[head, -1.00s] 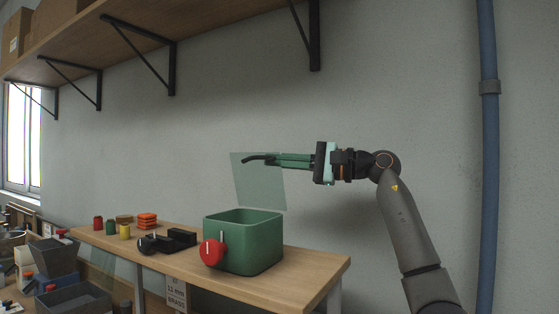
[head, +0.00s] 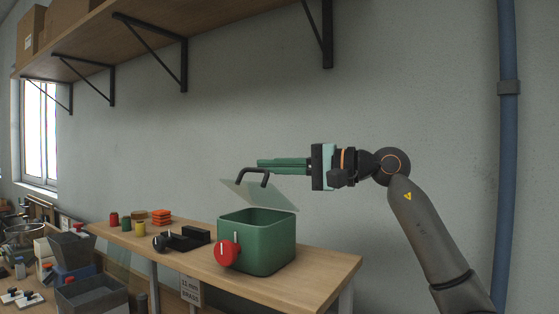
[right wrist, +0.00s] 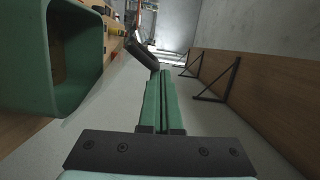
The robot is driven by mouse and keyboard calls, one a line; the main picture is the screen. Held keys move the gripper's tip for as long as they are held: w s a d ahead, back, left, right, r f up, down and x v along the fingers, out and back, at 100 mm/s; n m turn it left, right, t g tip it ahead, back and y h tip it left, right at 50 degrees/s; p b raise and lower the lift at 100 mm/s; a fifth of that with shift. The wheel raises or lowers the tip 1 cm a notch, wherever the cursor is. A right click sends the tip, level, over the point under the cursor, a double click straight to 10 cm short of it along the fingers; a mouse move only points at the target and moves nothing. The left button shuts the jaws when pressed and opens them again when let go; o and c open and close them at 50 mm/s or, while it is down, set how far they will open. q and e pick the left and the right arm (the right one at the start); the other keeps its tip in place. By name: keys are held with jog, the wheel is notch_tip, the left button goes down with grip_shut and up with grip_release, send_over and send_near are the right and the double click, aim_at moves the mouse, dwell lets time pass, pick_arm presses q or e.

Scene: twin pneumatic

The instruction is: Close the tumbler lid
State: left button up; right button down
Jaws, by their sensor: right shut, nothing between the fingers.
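The green tumbler (head: 268,245) stands on the wooden bench with its top open and a red round knob (head: 227,252) on its front. Its clear lid (head: 262,197) is tilted over the opening, partly raised, with a dark handle (head: 240,176) on it. My right gripper (head: 260,164) is shut and empty, its green fingers reaching left just above the lid's handle. In the right wrist view the closed fingers (right wrist: 163,75) point at the dark handle (right wrist: 141,53), and the tumbler's rim (right wrist: 104,50) is at the left. Whether fingers and handle touch is unclear. My left gripper is not in view.
The bench (head: 320,272) also holds a black fixture (head: 188,238), and several coloured spools and orange blocks (head: 161,216) at its far left. Grey bins (head: 92,296) stand lower left. A shelf (head: 150,20) runs overhead. The bench right of the tumbler is clear.

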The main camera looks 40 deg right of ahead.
aim_at(267, 190)
jog(key=shift+s+a+f+n, duration=0.15)
jog(key=shift+a+f+n, duration=0.2)
jog(key=shift+a+n, duration=0.2)
jog(key=shift+s+a+f+n, duration=0.15)
jog(key=shift+a+f+n, duration=0.25)
jog(key=shift+n, duration=0.25)
jog(key=shift+s+a+f+n+g+h, duration=0.15)
jog(key=shift+a+f+n+g+h, duration=0.25)
jog(key=shift+a+f+n, duration=0.4)
jog(key=shift+s+a+f+b, duration=0.15)
jog(key=shift+a+f+b, duration=0.05)
jog(key=shift+f+b, duration=0.2)
